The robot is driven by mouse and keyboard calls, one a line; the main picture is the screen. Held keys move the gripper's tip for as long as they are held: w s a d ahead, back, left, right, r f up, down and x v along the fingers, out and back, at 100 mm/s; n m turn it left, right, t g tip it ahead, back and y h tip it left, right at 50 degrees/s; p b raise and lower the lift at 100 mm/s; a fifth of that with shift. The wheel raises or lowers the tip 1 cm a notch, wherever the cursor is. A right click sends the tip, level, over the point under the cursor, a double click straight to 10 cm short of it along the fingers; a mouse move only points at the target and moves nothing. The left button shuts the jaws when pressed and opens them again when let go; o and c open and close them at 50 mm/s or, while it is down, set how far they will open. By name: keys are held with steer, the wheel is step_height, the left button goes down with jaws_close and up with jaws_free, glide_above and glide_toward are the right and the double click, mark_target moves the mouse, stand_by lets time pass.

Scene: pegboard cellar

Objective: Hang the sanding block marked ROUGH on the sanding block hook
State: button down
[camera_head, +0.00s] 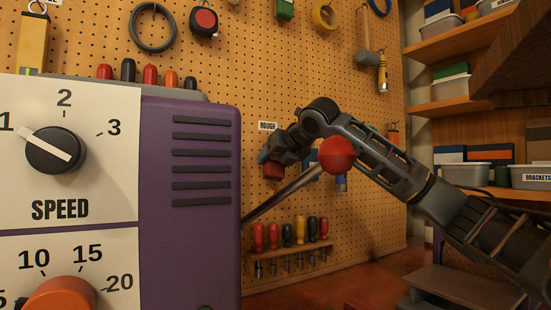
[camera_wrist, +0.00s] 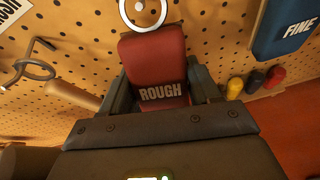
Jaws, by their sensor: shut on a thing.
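The sanding block marked ROUGH (camera_wrist: 158,62) is red, with a white ring (camera_wrist: 143,12) at its top. My gripper (camera_wrist: 160,92) is shut on it, one jaw at each side, as the wrist view shows. In the head view, the red block (camera_head: 272,171) shows at my gripper (camera_head: 284,152), in front of the pegboard and below a ROUGH label (camera_head: 267,126). The ring appears apart from this hook.
A blue block marked FINE (camera_wrist: 284,30) hangs to the right. A screwdriver rack (camera_head: 290,255) is below. Shelves (camera_head: 450,105) stand at right.

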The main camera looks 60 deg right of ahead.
stand_by(0.4)
steer(key=shift+c, duration=0.8)
jaws_free()
steer(key=v, duration=0.7)
steer(key=shift+s+a+r, duration=0.15)
steer(key=shift+s+r, duration=0.05)
steer(key=shift+s, duration=0.15)
